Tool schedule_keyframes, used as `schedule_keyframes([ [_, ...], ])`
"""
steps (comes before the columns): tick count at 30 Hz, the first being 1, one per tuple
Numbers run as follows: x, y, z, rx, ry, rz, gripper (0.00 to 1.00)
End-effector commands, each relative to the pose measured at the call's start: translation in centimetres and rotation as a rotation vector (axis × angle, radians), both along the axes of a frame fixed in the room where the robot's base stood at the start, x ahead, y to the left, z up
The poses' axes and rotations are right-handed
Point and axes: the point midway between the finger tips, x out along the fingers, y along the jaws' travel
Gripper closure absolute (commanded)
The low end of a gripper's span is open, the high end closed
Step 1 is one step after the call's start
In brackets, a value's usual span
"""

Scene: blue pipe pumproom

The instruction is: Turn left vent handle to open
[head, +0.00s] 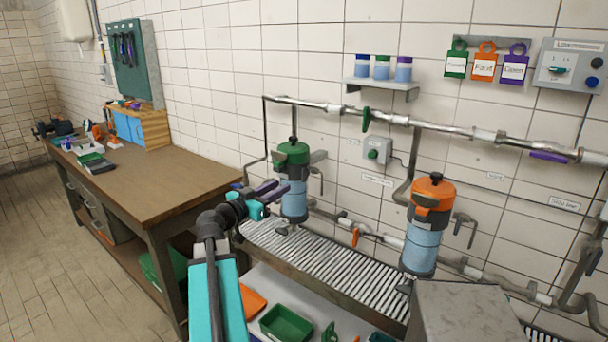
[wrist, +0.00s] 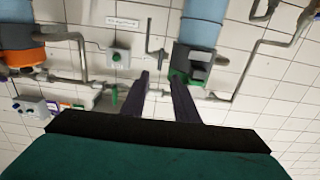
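The left filter has a green cap (head: 292,153) and a blue body (head: 294,200), and hangs from the wall pipe. A grey lever-like fitting (head: 319,175) sits at its right side. I cannot tell which part is the vent handle. A green handle (head: 366,118) stands on the pipe to the right. My gripper (head: 276,190) is in front of the left filter and partly covers its body. In the wrist view, which looks upside down, its dark purple fingers (wrist: 158,85) are apart with nothing between them. The green cap (wrist: 180,76) shows just beside one finger there.
The orange-capped filter (head: 434,192) hangs to the right. A slatted metal shelf (head: 330,265) runs below both filters. A wooden workbench (head: 150,180) stands at left and a grey metal box (head: 460,310) at front right. Pipes line the wall.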

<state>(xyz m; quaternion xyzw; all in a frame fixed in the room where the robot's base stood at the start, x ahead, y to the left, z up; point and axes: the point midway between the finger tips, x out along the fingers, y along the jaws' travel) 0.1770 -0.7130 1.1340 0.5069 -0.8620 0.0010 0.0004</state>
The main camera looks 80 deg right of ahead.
Motion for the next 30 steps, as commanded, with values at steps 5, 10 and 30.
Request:
schedule_keyframes([
  [5, -0.1, -0.2, 0.0, 0.001, 0.000, 0.000, 0.73],
  [10, -0.5, -1.1, 0.1, 0.003, 0.001, -0.001, 0.73],
  [30, -4.7, -8.6, 0.2, 0.003, 0.002, -0.002, 0.73],
])
